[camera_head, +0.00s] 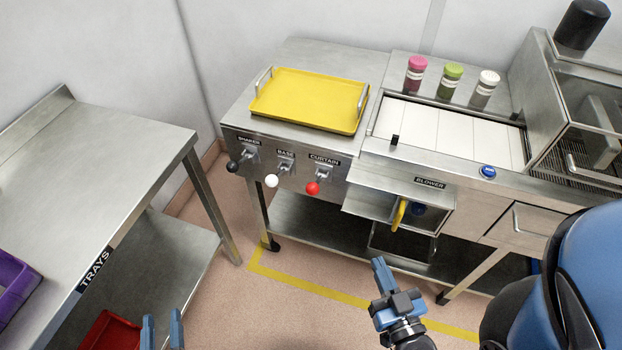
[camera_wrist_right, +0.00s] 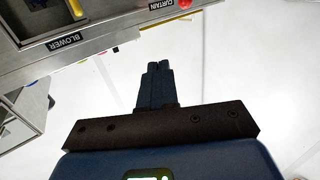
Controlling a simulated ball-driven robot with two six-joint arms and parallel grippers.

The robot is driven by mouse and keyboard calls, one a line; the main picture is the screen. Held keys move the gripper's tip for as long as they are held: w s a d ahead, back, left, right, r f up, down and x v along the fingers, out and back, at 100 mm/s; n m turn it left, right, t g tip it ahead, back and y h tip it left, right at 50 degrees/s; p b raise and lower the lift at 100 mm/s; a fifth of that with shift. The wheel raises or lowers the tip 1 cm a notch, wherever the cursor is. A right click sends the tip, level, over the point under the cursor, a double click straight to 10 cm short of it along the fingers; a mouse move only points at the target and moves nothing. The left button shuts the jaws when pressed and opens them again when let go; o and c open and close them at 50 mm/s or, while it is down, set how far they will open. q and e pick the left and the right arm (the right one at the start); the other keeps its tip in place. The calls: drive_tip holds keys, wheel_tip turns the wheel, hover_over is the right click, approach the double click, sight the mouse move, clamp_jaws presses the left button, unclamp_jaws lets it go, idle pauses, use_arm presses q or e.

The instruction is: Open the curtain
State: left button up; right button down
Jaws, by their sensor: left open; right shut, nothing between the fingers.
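The curtain control is a lever with a red ball knob (camera_head: 312,188) under the CURTAIN label (camera_head: 324,160) on the front panel of the steel machine. In the right wrist view the red knob (camera_wrist_right: 185,4) shows only partly at the top edge, beside the CURTAIN label (camera_wrist_right: 161,4). My right gripper (camera_head: 378,264) is shut and empty, below and to the right of the knob, apart from it. Its closed fingers also show in the right wrist view (camera_wrist_right: 154,68). My left gripper (camera_head: 162,322) is open at the bottom edge, far from the knob and near the tray table.
Beside the red knob are a white BASE knob (camera_head: 271,181) and a black SHAKER knob (camera_head: 233,167). A yellow tray (camera_head: 308,100) lies on top. The blower box with a yellow handle (camera_head: 399,215) juts out on the right. The TRAYS table (camera_head: 120,150) stands left. Floor between is clear.

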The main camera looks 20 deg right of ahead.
drive_tip(key=shift+d, duration=0.15)
drive_tip(key=n+g+y+p, duration=0.3)
drive_tip(key=n+g+p, duration=0.4)
drive_tip(key=g+p, duration=0.2)
approach(316, 188)
drive_tip(key=s+d, duration=0.1)
drive_tip(key=d, duration=0.3)
wheel_tip(316, 188, up, 7)
drive_tip(key=n+g+y+p, duration=0.1)
drive_tip(key=n+g+p, duration=0.1)
drive_tip(key=n, duration=0.3)
drive_tip(key=shift+a+g, duration=0.2)
drive_tip(key=shift+g, duration=0.4)
drive_tip(key=p+x, duration=0.1)
drive_tip(key=x, duration=1.3)
drive_tip(key=shift+a+r, duration=0.1)
drive_tip(key=shift+w, duration=0.1)
